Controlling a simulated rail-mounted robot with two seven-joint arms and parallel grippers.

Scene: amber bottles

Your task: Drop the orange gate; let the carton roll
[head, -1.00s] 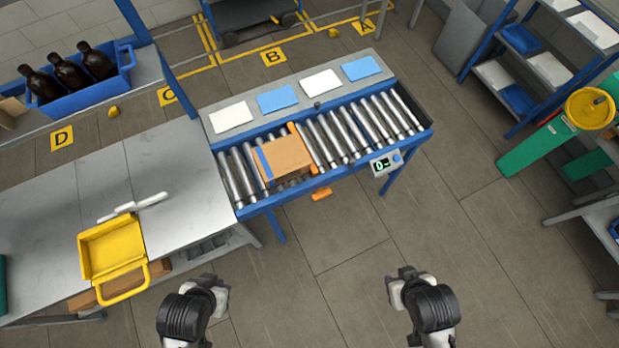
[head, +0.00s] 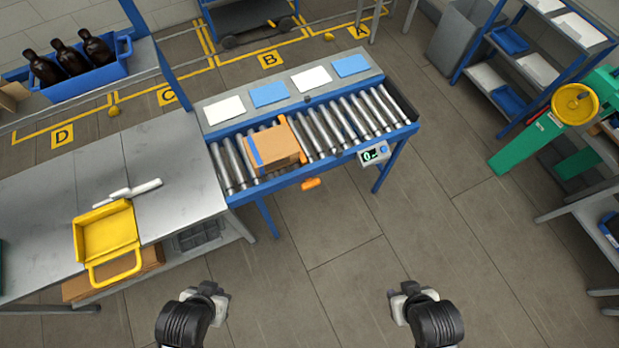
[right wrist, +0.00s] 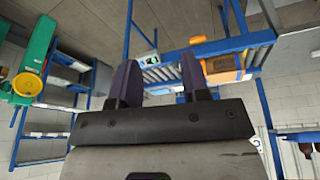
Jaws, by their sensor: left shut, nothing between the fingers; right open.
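The brown carton (head: 277,146) with a blue stripe sits on the roller conveyor (head: 340,120), left of its middle. The orange gate (head: 291,129) shows as a thin edge along the carton's right side, mostly hidden by it. An orange handle (head: 311,183) sticks out from the conveyor's front rail below. My left gripper (head: 214,291) is shut and empty, near the bottom of the head view, well away from the conveyor. My right gripper (head: 398,291) is open and empty, also apart from it. In the right wrist view its two fingers (right wrist: 157,82) stand spread, with the carton (right wrist: 222,66) beyond.
A control box (head: 373,153) with a lit display hangs on the conveyor's front. A grey bench (head: 180,165) with a yellow tray (head: 107,232) stands left. Amber bottles (head: 72,66) stand in a blue crate at back left. Floor between my grippers and the conveyor is clear.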

